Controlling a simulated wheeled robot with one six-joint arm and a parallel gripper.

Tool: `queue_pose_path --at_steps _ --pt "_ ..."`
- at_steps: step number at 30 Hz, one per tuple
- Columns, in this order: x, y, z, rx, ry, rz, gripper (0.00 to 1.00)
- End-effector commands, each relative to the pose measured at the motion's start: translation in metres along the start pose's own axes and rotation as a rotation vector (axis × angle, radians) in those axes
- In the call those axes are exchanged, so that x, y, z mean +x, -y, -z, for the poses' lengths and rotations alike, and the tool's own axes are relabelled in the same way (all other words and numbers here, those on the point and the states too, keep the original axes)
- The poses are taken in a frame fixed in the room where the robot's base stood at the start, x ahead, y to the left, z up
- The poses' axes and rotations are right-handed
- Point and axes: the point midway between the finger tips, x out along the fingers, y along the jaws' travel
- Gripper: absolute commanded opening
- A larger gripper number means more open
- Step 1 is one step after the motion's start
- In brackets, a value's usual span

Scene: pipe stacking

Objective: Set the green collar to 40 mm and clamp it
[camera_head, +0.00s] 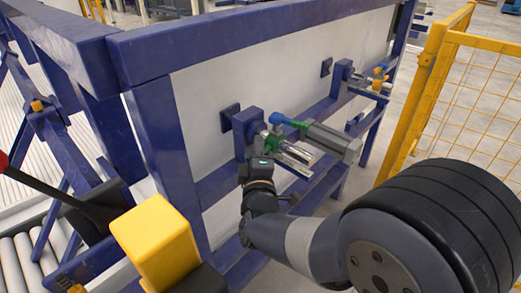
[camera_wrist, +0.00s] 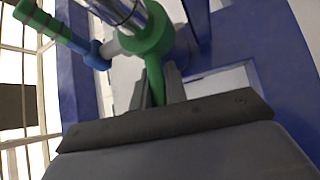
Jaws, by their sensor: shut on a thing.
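The green collar (camera_wrist: 150,38) sits around a shiny rod (camera_wrist: 128,12), and a green tab points down from it. My gripper (camera_wrist: 157,86) is shut on this tab, with one dark finger on each side. A lever with a blue pivot and a green banded grip (camera_wrist: 48,24) sticks out to the upper left beside the collar. In the head view the green collar (camera_head: 277,143) is near the blue mount on the frame, partly covered by other parts. Any scale marks on the rod are too small to read.
A grey cylinder (camera_head: 337,142) lies close to the right of the collar. Blue frame beams (camera_head: 215,185) run below and behind. A second fixture with orange parts (camera_head: 379,76) stands further back. A yellow mesh fence (camera_head: 470,95) stands right, and rollers (camera_head: 18,262) lie left.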

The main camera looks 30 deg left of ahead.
Motion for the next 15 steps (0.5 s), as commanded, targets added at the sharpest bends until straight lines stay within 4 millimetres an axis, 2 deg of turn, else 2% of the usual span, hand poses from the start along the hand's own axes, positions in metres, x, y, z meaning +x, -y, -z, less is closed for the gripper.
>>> queue_pose_path --at_steps 1,9,15 --pt "-0.0003 0.0003 -0.0001 -0.001 -0.001 0.001 0.14" --pt "-0.0003 0.0002 -0.0002 0.000 0.000 0.001 0.35" --pt "-0.0006 0.0002 -0.0002 0.000 0.000 0.001 0.35"
